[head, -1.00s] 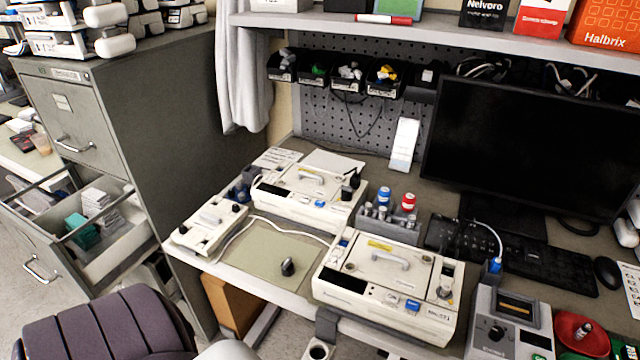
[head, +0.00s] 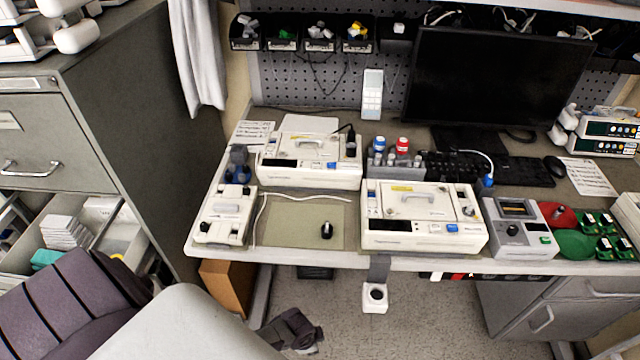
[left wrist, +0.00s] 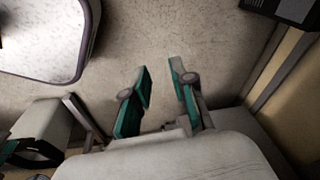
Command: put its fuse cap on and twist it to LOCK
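A small black knob-shaped part (head: 326,230), which looks like the fuse cap, stands on the green mat (head: 285,234) near its front right. A white infusion pump (head: 376,241) sits right of the mat, and a second pump (head: 270,177) sits behind it. Any fuse socket is too small to make out. My left gripper (head: 298,330) is low in front of the bench, below its edge and well away from the black part. In the left wrist view its two teal-padded fingers (left wrist: 160,88) are apart with nothing between them. My right gripper is not in view.
A white unit (head: 222,226) lies left of the mat, with a cable beside it. A grey tester (head: 516,238) and red and green dishes stand at right. A bracket with a white ringed holder (head: 375,298) hangs from the front edge. A chair (head: 50,310) is lower left.

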